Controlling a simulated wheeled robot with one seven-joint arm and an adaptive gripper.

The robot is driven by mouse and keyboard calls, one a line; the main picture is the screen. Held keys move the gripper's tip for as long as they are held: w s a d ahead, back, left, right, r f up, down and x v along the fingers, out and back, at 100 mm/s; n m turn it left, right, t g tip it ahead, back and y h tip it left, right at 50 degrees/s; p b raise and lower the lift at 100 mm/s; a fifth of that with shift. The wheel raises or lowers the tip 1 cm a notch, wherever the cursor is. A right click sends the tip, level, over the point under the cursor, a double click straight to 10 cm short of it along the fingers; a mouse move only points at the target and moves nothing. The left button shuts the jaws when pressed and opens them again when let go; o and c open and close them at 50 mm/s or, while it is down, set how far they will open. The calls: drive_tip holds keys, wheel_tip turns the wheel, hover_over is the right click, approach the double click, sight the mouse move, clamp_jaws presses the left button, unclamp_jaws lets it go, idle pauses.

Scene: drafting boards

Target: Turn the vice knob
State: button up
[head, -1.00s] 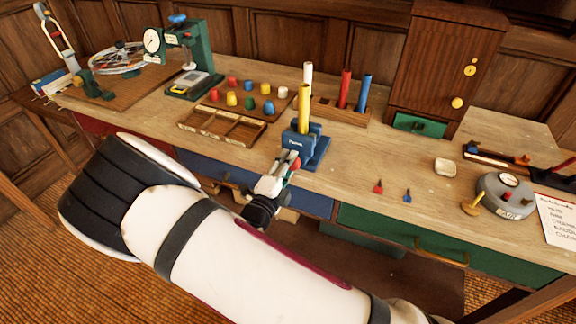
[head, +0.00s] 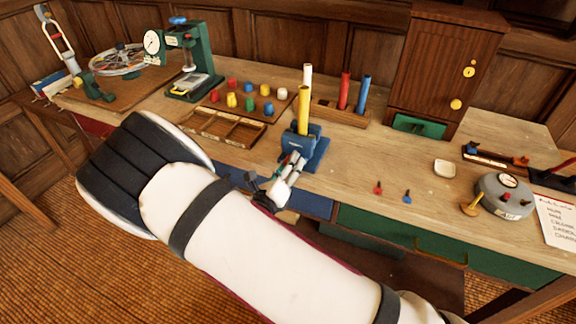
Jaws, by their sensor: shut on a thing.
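The vice (head: 318,150) is a blue block with a base on the bench, near its front edge. A yellow rod (head: 303,110) stands upright in it. My gripper (head: 292,163) is at the front face of the vice, seen from behind, with its fingers closed around the vice knob. The knob itself is mostly hidden by the fingers; a small red spot shows between them.
A compartment tray (head: 222,128) and coloured pegs stand left of the vice. A rack (head: 340,114) with upright tubes stands behind it. Small red and blue pieces, a white dish (head: 445,167) and a round gauge (head: 504,196) lie to the right.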

drive_tip(key=m+b, duration=0.1)
drive_tip(key=m, duration=0.6)
drive_tip(key=m+b, duration=0.2)
drive_tip(key=m, duration=0.5)
drive_tip(key=m+b, duration=0.1)
drive_tip(key=m, duration=0.6)
drive_tip(key=shift+s+d+f+m, duration=0.2)
drive_tip(key=shift+d+f+m, duration=0.1)
drive_tip(key=shift+d+m, duration=0.1)
drive_tip(key=shift+b, duration=0.3)
drive_tip(key=o, duration=1.2)
drive_tip(key=shift+c, duration=0.2)
drive_tip(key=shift+r, duration=0.1)
drive_tip(key=shift+s, duration=0.1)
drive_tip(key=v, duration=0.8)
